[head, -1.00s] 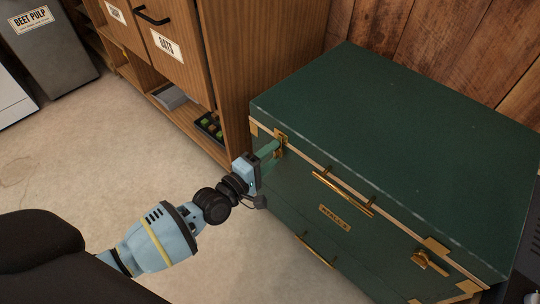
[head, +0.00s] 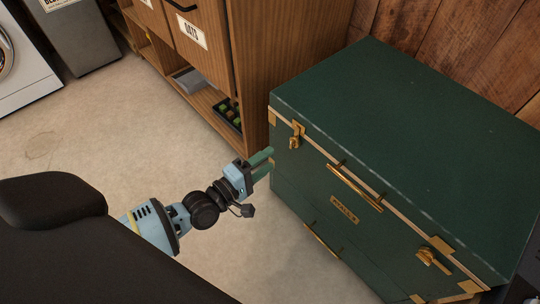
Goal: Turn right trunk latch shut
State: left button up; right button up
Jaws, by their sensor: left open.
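A green trunk (head: 400,130) with brass fittings stands at the right with its lid down. Its right latch (head: 433,259) is a brass turn piece on the front near the right corner, its knob slanting down to the right. Its left latch (head: 295,136) is at the left of the front, with its knob hanging about upright. My left gripper (head: 268,162) is open and empty, with green fingers, just left of and below the left latch, apart from it. It is far from the right latch. My right gripper is not in view.
A brass handle (head: 354,186) sticks out from the trunk front between the latches, with a nameplate (head: 344,209) below it. A wooden cabinet (head: 285,60) stands close behind the trunk's left side. The pale floor (head: 100,140) at left is clear.

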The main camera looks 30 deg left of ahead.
aim_at(425, 254)
jog(key=k+j, duration=0.25)
jog(key=k, duration=0.25)
jog(key=k+j, duration=0.25)
jog(key=k, duration=0.2)
